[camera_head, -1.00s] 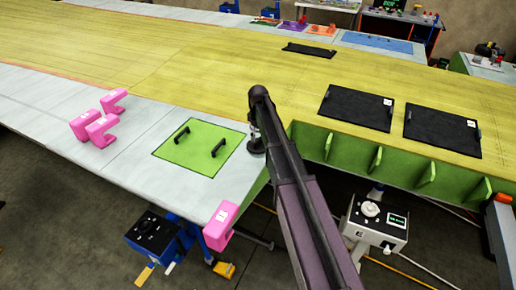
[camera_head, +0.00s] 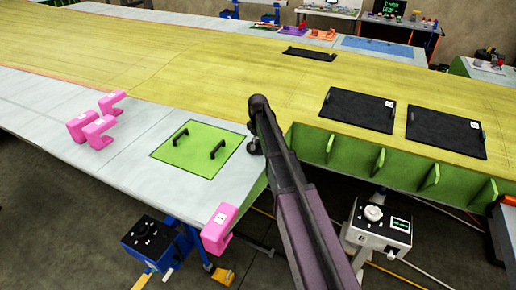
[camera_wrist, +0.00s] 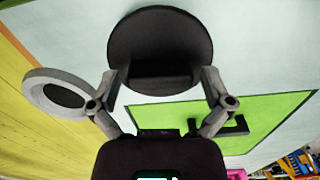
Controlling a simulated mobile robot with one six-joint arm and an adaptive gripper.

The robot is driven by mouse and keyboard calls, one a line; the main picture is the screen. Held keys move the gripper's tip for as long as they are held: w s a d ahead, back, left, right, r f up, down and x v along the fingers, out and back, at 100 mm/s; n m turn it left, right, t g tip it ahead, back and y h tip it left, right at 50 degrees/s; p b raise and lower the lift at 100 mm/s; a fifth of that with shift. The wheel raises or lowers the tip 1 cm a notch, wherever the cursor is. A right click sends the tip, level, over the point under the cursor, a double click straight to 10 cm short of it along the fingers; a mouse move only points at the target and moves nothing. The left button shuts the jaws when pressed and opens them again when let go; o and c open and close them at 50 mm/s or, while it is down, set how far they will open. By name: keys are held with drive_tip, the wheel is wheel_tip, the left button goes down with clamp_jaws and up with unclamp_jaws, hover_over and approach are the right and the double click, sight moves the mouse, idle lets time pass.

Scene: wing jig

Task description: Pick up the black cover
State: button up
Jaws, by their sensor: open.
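Two flat black covers with white labels and dark handles lie on the yellow wing skin: a left one (camera_head: 357,110) and a right one (camera_head: 446,133), both right of my arm. A smaller black piece (camera_head: 310,53) lies farther back. I cannot tell which is meant. My gripper (camera_head: 256,146) hangs by the inner edge of the green panel, left of the covers and apart from them, mostly hidden by my arm. In the wrist view my gripper (camera_wrist: 160,85) has its fingers spread; a dark rounded shape sits between them, unclear what. No black cover is recognizable there.
A green panel (camera_head: 197,150) with two black handles is on the grey wing skin. Pink brackets (camera_head: 98,131) stand left of it, and another pink bracket (camera_head: 219,228) is at the near edge. Below are a blue stand (camera_head: 160,240) and a white box (camera_head: 377,225).

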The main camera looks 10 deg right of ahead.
sight(258, 142)
drive_tip(key=c, duration=1.1)
drive_tip(key=shift+r, duration=0.2)
drive_tip(key=shift+c, duration=0.2)
wheel_tip(258, 142, up, 4)
drive_tip(key=p, duration=0.4)
drive_tip(key=shift+f, duration=0.2)
drive_tip(key=s+r+p, duration=0.1)
drive_tip(key=s, duration=1.5)
drive_tip(key=shift+a, duration=0.4)
